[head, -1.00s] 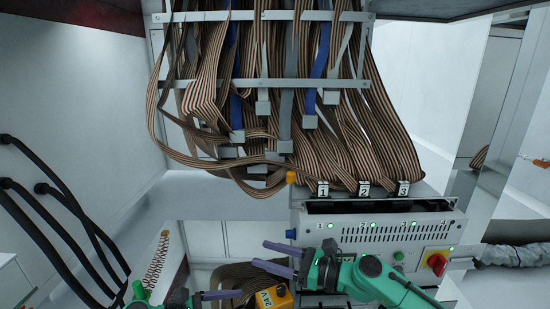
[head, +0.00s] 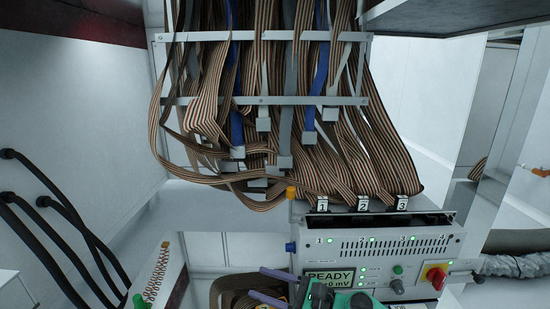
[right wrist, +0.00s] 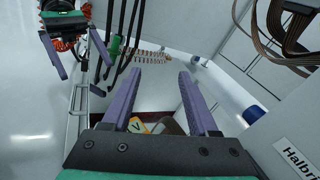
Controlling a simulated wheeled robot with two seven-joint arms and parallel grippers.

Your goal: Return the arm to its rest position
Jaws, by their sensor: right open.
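My right gripper (head: 256,281) is low in the head view, in front of the lower left of the test unit (head: 385,243). Its two purple fingers are apart and point left. The right wrist view shows the same gripper (right wrist: 161,75) open, with nothing between the fingertips. My left gripper (right wrist: 85,70) shows at the upper left of the right wrist view, its purple fingers spread and empty. The right arm's green links are mostly cut off by the bottom edge of the head view.
Striped ribbon cables (head: 385,150) hang from a metal frame (head: 262,100) above the unit. The unit's display (head: 330,277) reads READY. A red knob (head: 436,278) is at its right. Black hoses (head: 60,215) run along the left. A yellow device (right wrist: 140,126) lies beyond my right fingers.

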